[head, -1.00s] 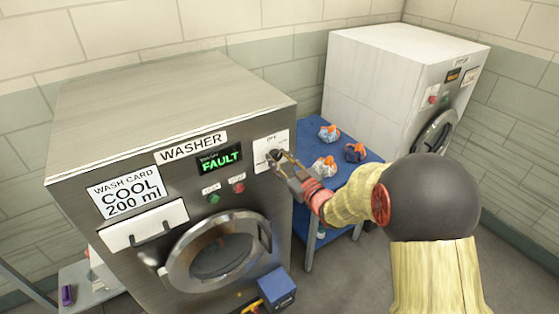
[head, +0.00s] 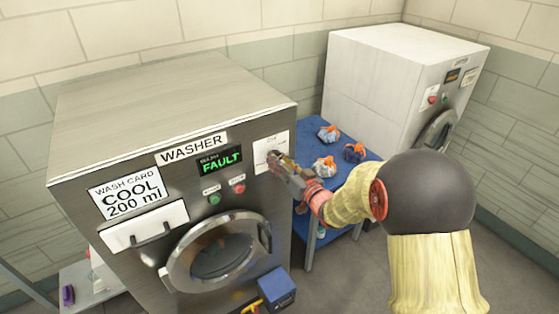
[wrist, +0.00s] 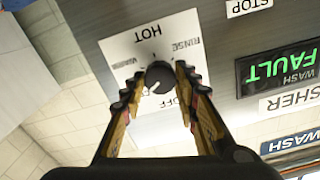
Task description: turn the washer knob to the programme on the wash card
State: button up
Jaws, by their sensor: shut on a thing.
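The washer (head: 190,130) is a steel machine with a wash card (head: 136,195) on its front reading "COOL 200 ml". Its display (head: 220,160) shows "FAULT" in green. In the wrist view the round dark knob (wrist: 160,77) sits on a white dial plate (wrist: 122,44) with HOT, RINSE, OFF and a word like WARM legible around it. My gripper (wrist: 160,82) is shut on the knob, one finger on each side. In the head view my gripper (head: 274,157) covers the knob. The knob's pointer and the COOL label cannot be made out.
Green (head: 214,199) and red (head: 239,187) buttons and the round door (head: 218,250) are below the display. A blue table (head: 343,178) with several bundles stands to the right, before a white machine (head: 400,80).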

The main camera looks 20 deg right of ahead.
jog(key=o, duration=1.2)
jog(key=shift+c, duration=0.2)
jog(key=v, duration=1.2)
